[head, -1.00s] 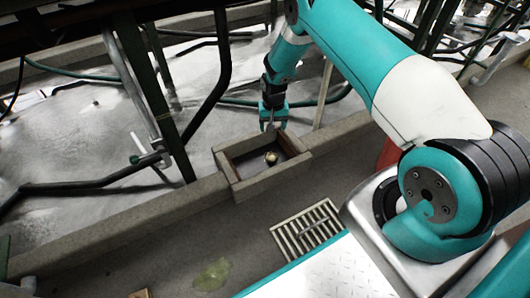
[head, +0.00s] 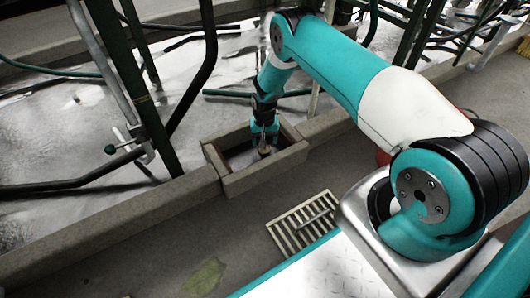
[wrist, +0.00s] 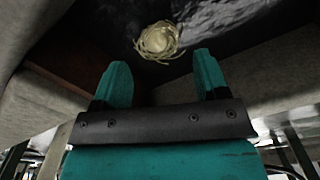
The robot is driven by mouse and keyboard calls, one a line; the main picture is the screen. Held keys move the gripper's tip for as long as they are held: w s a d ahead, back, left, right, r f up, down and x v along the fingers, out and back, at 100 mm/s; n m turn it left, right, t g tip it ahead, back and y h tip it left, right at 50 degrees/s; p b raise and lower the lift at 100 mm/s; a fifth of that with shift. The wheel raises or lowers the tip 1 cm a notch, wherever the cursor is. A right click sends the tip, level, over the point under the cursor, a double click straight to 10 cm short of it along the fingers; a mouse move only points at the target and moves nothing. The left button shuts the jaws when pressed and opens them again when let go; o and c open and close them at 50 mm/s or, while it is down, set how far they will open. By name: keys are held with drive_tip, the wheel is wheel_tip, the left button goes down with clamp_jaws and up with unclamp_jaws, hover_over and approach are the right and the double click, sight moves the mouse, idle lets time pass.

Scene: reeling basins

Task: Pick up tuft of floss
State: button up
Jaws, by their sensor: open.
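The tuft of floss (wrist: 159,41) is a small pale yellow, loosely coiled bundle. In the wrist view it lies on a dark surface just beyond my fingertips, between their lines. In the head view the tuft (head: 265,150) shows as a small pale spot inside a stone box, partly hidden by my gripper. My gripper (wrist: 158,65) is open, with its two teal fingers apart and nothing between them. In the head view my gripper (head: 264,138) points down into the box, close above the tuft.
The stone box (head: 262,177) has raised walls close around my gripper. A metal floor grate (head: 302,223) lies in front of it. Dark posts and pipes (head: 212,75) stand to the left, over a wet basin (head: 60,125). A green patch (head: 205,278) marks the floor.

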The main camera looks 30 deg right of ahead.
wheel_tip(320, 180, down, 4)
drive_tip(key=b, duration=0.2)
drive_tip(key=shift+s+d+b, duration=0.1)
drive_tip(key=shift+b, duration=0.2)
drive_tip(key=shift+r, duration=0.1)
drive_tip(key=shift+c, duration=0.2)
drive_tip(key=c, duration=1)
drive_tip(key=shift+o, duration=0.2)
